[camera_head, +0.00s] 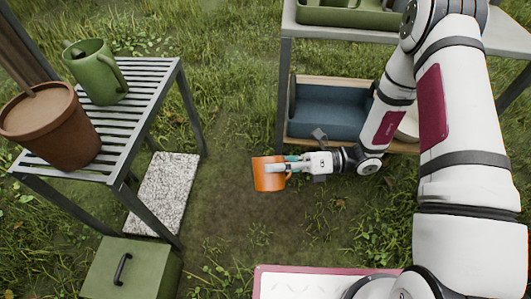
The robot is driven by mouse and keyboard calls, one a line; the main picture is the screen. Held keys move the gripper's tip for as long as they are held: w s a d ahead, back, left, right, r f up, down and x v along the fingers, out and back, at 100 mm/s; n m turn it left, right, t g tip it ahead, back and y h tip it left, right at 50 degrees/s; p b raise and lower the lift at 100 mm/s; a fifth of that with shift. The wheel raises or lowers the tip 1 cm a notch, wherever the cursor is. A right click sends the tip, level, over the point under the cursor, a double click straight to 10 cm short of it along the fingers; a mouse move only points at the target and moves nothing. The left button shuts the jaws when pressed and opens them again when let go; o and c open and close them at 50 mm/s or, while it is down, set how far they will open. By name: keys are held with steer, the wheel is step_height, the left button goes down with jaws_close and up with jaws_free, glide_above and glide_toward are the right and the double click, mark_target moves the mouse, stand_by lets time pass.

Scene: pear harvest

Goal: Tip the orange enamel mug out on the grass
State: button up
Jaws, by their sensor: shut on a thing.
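The orange enamel mug (264,180) is in the middle of the head view, over a bare brown patch of ground with grass around it. My gripper (276,167) reaches in from the right and is shut on the mug at its right side. The mug looks upright or nearly so, held above the ground; its exact height and tilt are hard to tell. What is inside the mug cannot be made out. The grass (225,65) spreads behind and around the bare patch.
A slatted table (150,75) at left bears a green watering can (95,72) and a terracotta pot (50,125). A stone slab (163,195) and a green box (130,270) lie below. A shelf unit (284,75) with a blue crate (325,108) stands behind.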

steer(key=shift+w+r+m+p, duration=0.2)
steer(key=shift+r+m+p, duration=0.1)
steer(key=shift+m, duration=0.55)
steer(key=shift+w+r+m+p, duration=0.15)
steer(key=shift+r+m+p, duration=0.15)
steer(key=shift+m, duration=0.55)
stand_by(0.8)
steer(key=shift+w+a+r+m+p, duration=0.1)
steer(key=shift+w+r+m+p, duration=0.05)
steer(key=shift+w+m+p, duration=0.2)
steer(key=shift+w+a+r+m+p, duration=0.1)
steer(key=shift+w+r+m+p, duration=0.1)
steer(key=shift+w+m, duration=0.25)
stand_by(0.6)
steer(key=shift+w+r+m+p, duration=0.2)
steer(key=shift+w+m+p, duration=0.15)
steer(key=shift+m+p, duration=0.55)
stand_by(0.9)
steer(key=shift+s+f+n+b, duration=0.3)
steer(key=shift+f+n+b, duration=0.15)
steer(key=shift+b, duration=0.45)
steer(key=shift+s+d+f+n+b, duration=0.15)
steer(key=shift+s+f+n+b, duration=0.1)
steer(key=shift+s+n+b, duration=0.7)
steer(key=shift+w+r+n+p, duration=0.1)
steer(key=shift+r+n+p, duration=0.05)
steer(key=shift+n+p, duration=0.2)
